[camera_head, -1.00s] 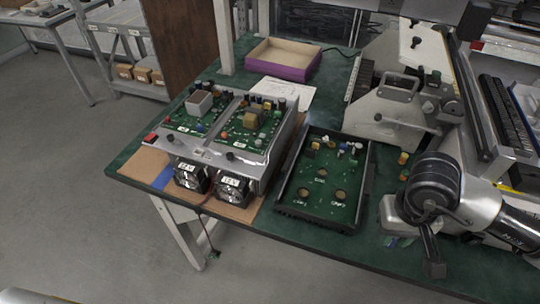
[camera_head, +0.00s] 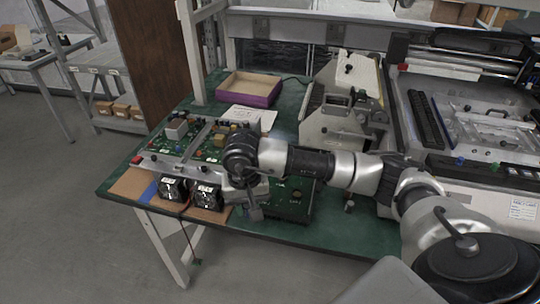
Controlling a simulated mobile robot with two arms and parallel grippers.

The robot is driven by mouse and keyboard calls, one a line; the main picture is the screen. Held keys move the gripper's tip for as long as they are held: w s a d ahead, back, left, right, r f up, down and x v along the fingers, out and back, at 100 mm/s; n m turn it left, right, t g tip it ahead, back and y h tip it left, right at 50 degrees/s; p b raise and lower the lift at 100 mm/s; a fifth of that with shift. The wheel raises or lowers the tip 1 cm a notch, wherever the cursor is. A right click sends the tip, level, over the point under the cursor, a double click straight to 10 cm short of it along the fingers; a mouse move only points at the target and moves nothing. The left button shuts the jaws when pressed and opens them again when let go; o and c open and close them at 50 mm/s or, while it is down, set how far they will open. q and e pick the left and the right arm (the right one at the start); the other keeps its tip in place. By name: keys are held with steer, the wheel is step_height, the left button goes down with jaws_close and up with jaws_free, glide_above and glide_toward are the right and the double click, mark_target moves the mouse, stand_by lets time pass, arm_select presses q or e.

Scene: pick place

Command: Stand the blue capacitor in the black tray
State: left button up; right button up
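The black tray (camera_head: 307,213) lies on the green table at the middle, with a green board floor. My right arm crosses over it from the right and hides its back and left parts. My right gripper (camera_head: 256,212) points down at the tray's left side, close to the silver power unit; its fingers are too small and dark to show whether they are open or what they hold. I cannot pick out the blue capacitor with certainty. My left gripper is not in view.
The silver unit (camera_head: 158,162) with green boards and fans stands left of the tray. A purple box (camera_head: 249,89) and white paper (camera_head: 248,117) lie behind. A grey machine (camera_head: 338,118) stands behind my arm. The table's front strip is clear.

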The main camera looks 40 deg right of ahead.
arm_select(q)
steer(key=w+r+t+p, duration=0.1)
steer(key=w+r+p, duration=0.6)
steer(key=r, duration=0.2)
arm_select(e)
steer(key=w+d+r+m, duration=0.2)
steer(key=w+d+m, duration=0.5)
steer(key=d, duration=0.3)
steer(key=shift+m, duration=0.4)
steer(key=f+b, duration=0.2)
steer(key=f, duration=0.1)
steer(key=f+b, duration=0.1)
steer(key=f, duration=0.2)
steer(key=shift+w+d+b, duration=0.15)
steer(key=shift+w+b, duration=0.05)
steer(key=shift+b, duration=0.15)
steer(key=shift+f+b, duration=0.5)
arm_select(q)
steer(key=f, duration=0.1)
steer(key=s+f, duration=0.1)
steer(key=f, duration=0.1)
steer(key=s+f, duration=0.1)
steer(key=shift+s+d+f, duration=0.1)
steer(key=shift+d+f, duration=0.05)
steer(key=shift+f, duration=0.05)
arm_select(e)
steer(key=shift+f, duration=0.1)
